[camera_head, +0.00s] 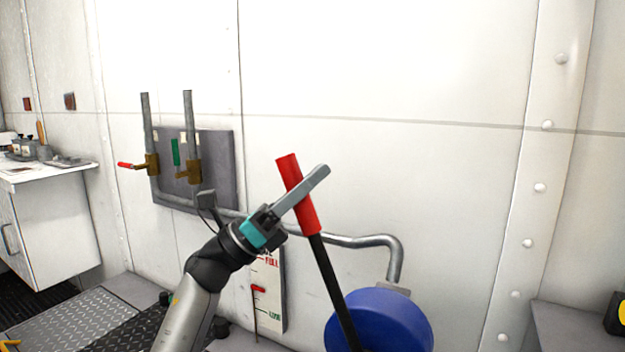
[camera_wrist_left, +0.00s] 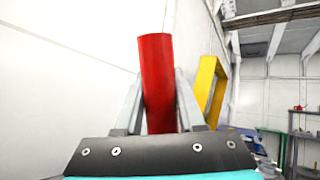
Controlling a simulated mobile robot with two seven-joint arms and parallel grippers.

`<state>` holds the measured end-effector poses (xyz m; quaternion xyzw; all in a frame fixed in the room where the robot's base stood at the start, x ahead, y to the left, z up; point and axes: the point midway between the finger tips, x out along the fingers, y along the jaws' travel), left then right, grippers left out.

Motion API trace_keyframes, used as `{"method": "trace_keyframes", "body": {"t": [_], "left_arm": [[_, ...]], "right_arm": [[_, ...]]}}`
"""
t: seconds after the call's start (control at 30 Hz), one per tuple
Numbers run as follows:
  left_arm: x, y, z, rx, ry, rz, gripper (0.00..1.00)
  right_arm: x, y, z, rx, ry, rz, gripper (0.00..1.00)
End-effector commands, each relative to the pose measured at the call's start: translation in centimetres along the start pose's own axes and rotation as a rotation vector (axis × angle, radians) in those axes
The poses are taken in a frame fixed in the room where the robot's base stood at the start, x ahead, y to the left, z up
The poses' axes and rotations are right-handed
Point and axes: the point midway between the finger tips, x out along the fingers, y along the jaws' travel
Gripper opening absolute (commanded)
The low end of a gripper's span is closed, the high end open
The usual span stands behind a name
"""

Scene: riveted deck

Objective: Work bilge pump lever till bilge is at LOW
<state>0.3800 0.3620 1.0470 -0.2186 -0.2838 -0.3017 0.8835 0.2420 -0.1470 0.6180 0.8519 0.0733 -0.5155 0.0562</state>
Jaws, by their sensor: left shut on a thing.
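The pump lever is a black rod (camera_head: 333,285) with a red grip (camera_head: 298,195), tilted with its top to the left. It rises in front of the blue round pump body (camera_head: 400,318). My left gripper (camera_head: 305,192) is shut on the red grip, with a finger across it. In the left wrist view the red grip (camera_wrist_left: 158,85) stands between the two fingers. The bilge gauge (camera_head: 271,300) is a pale board behind my left arm, with a red pointer (camera_head: 259,289) between the red mark at the top and the green mark at the bottom. My right gripper is not in view.
A grey pipe (camera_head: 350,242) runs along the wall to the pump. A grey panel (camera_head: 215,165) carries two valves, one with a red handle (camera_head: 125,165) and one with a green handle (camera_head: 176,152). A white counter (camera_head: 55,215) stands at the left.

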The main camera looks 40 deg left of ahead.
Motion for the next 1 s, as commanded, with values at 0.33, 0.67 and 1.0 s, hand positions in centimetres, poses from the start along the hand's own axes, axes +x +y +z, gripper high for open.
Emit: {"method": "trace_keyframes", "body": {"t": [0.33,0.67,1.0], "left_arm": [[0.0,0.0,-0.1,-0.001,0.002,0.0,0.68],[-1.0,0.1,-0.1,-0.001,0.001,0.002,0.68],[-8.4,0.1,-0.1,-0.003,0.0,0.006,0.68]], "right_arm": [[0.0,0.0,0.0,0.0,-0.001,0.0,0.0],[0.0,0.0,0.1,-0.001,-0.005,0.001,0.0],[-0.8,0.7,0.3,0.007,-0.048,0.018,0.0]]}}
